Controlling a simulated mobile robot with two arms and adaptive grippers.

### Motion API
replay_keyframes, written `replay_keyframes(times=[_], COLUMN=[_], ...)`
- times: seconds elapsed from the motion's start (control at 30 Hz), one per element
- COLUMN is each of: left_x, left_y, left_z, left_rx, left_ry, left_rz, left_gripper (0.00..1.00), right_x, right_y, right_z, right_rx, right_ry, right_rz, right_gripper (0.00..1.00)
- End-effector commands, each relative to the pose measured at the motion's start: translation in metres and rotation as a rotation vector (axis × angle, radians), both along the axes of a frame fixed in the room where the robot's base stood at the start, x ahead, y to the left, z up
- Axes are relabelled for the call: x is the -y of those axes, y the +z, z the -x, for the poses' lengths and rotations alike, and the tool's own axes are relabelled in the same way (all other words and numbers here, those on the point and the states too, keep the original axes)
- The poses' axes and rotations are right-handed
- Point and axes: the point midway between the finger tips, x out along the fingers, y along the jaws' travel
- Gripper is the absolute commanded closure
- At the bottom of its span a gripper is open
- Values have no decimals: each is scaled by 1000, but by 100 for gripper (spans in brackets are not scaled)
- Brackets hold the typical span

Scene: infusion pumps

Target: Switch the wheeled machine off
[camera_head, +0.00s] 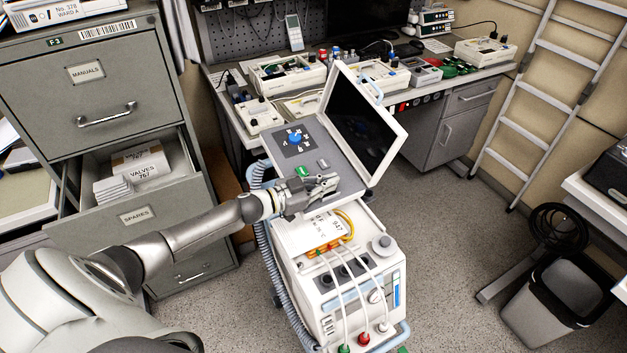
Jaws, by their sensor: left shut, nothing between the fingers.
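The wheeled machine (390,262) is a white and grey unit standing on the floor in the middle of the view. Its tilted screen (362,125) is dark. Its grey top panel (334,151) carries a blue knob (294,138) with markings around it and a small green part (303,172) near the panel's front left edge. My left gripper (328,187) is shut and empty. It is over the panel's front edge, just right of the green part, and hides some of that edge. I cannot tell whether it touches the panel. My right gripper is out of view.
A grey filing cabinet (98,75) with an open drawer stands at left. A workbench (440,85) with several devices is behind the machine. A ladder (540,90) leans at right, near a waste bin (552,300). A ribbed hose (272,265) runs down the machine's left side.

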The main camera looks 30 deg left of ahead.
Motion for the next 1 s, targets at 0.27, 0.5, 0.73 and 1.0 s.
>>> replay_keyframes(times=[0.27, 0.5, 0.73, 1.0], left_x=[0, -17, -31, -40], left_y=[40, 44, 58, 67], left_z=[-2, 33, 62, 80], left_rx=[0, -3, -3, -2], left_ry=[3, 3, 2, 3], left_rz=[-1, -3, -3, 0], left_gripper=[100, 100, 100, 100], right_x=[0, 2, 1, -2], right_y=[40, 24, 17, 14], right_z=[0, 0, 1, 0], right_rx=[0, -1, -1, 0], right_ry=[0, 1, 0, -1], right_rz=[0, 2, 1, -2], right_gripper=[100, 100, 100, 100])
